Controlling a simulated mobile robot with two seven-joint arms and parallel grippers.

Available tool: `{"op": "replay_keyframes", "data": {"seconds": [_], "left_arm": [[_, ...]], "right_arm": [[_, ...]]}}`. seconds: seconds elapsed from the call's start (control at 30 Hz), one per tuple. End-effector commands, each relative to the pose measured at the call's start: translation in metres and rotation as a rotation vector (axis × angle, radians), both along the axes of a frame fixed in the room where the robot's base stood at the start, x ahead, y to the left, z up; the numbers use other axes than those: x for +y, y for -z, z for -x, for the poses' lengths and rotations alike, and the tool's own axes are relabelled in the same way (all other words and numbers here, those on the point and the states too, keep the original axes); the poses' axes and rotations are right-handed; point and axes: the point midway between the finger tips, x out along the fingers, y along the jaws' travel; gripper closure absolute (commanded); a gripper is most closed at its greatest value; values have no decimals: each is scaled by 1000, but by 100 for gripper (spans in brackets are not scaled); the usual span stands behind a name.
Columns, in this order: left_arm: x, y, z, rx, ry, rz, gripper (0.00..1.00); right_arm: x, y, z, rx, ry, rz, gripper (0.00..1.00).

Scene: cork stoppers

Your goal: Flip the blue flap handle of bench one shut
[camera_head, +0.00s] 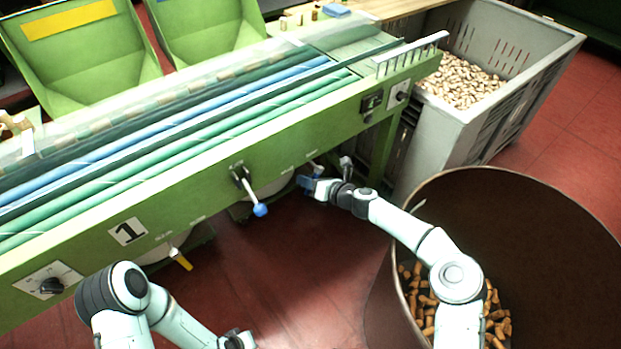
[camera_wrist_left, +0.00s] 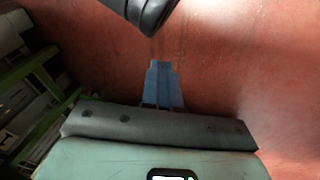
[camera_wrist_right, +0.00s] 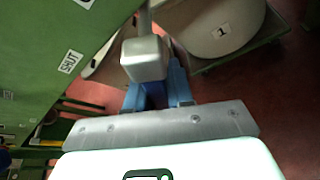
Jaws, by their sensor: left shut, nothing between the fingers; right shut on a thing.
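The green bench one (camera_head: 190,180) carries a plate marked 1. Its blue flap handle (camera_head: 260,209) is the end of a metal lever that slopes down to the right from the bench's front face. My right gripper (camera_head: 311,184) is right of the blue handle, apart from it, under the bench front. In the right wrist view, my right gripper (camera_wrist_right: 155,95) is shut on a grey block-ended lever (camera_wrist_right: 145,58), which hides the fingertips. My left gripper (camera_wrist_left: 163,75) is shut and empty above the red floor, low in the head view.
A yellow handle (camera_head: 181,260) hangs left of the blue one. A large brown drum (camera_head: 400,255) with corks stands right, close to my right arm. A grey crate (camera_head: 478,125) of corks stands behind it. Red floor (camera_head: 290,270) is clear between my arms.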

Motion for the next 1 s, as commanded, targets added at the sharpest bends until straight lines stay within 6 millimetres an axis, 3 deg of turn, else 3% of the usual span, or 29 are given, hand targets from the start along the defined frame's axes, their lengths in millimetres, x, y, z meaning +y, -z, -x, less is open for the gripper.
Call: {"op": "replay_keyframes", "data": {"seconds": [0.3,0.8,0.83,0.87,0.9,1.0], "left_arm": [[-6,-7,10,25,11,13,100],[-6,-7,11,30,13,16,100],[-6,-7,11,30,13,16,100],[-6,-7,11,29,13,15,100],[-6,-7,11,29,13,15,100],[-6,-7,11,29,13,15,100]], "right_arm": [[5,-4,3,73,-1,-100,100],[6,-4,4,85,-2,-115,100],[6,-4,4,85,-2,-115,72],[6,-4,4,85,-2,-115,62],[6,-4,4,85,-2,-115,57],[5,-4,4,85,-2,-114,57]]}}
